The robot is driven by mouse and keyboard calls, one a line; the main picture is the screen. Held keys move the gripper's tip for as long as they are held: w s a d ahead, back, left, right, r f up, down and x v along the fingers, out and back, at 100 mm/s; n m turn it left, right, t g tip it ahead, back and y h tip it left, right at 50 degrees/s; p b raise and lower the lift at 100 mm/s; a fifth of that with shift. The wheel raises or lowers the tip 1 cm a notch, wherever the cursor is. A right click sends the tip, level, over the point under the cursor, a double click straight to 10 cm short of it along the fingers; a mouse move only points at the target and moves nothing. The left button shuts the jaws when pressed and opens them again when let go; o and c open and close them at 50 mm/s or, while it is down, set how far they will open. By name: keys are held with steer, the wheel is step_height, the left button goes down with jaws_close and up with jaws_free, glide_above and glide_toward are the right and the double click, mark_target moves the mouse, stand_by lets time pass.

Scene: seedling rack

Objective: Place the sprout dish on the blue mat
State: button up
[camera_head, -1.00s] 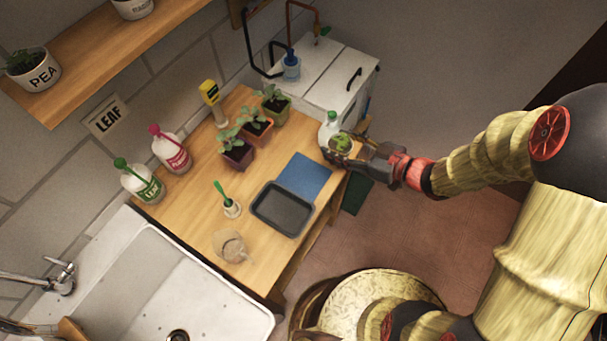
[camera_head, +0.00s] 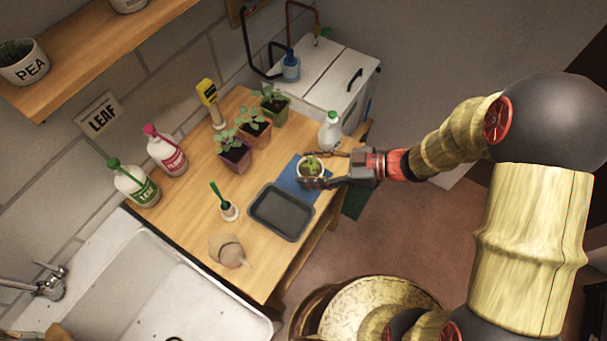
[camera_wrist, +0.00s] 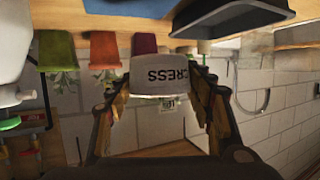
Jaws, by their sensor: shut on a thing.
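The sprout dish is a small white pot (camera_head: 303,172) with green sprouts. My gripper (camera_head: 325,169) is shut on it, one finger on each side. In the wrist view, which looks upside down, the dish (camera_wrist: 168,75) reads CRESS and sits between the fingers (camera_wrist: 165,100). The blue mat (camera_head: 289,184) lies on the table beside the grey tray. In the head view the dish overlaps the mat's upper right part and hides some of it. In the wrist view the mat (camera_wrist: 130,8) shows apart from the dish, which appears held above table level.
The dark grey tray (camera_head: 281,212) borders the mat on the lower left. Several potted seedlings, including a purple pot (camera_head: 236,160), stand to the upper left. A white bottle (camera_head: 330,131) stands just above my gripper. The wooden table (camera_head: 189,205) has free room left of the tray.

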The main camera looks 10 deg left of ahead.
mark_target(305, 168)
steer(key=f, duration=0.1)
steer(key=w+a+f+b, duration=0.1)
steer(key=w+a+f, duration=0.1)
steer(key=f, duration=0.1)
steer(key=shift+w+f, duration=0.1)
steer(key=shift+w, duration=0.1)
steer(key=shift+w+a+f+b, duration=0.15)
steer(key=shift+f+b, duration=0.35)
steer(key=shift+f, duration=0.4)
steer(key=shift+w+a+f+b, duration=0.1)
steer(key=shift+f+b, duration=0.4)
steer(key=shift+f, duration=0.4)
steer(key=shift+f, duration=0.15)
steer(key=o, duration=1.2)
steer(key=shift+d+r, duration=0.15)
steer(key=shift+r, duration=0.1)
steer(key=p+v, duration=0.3)
steer(key=v, duration=0.8)
steer(key=shift+d+r, duration=0.1)
steer(key=shift+d, duration=0.25)
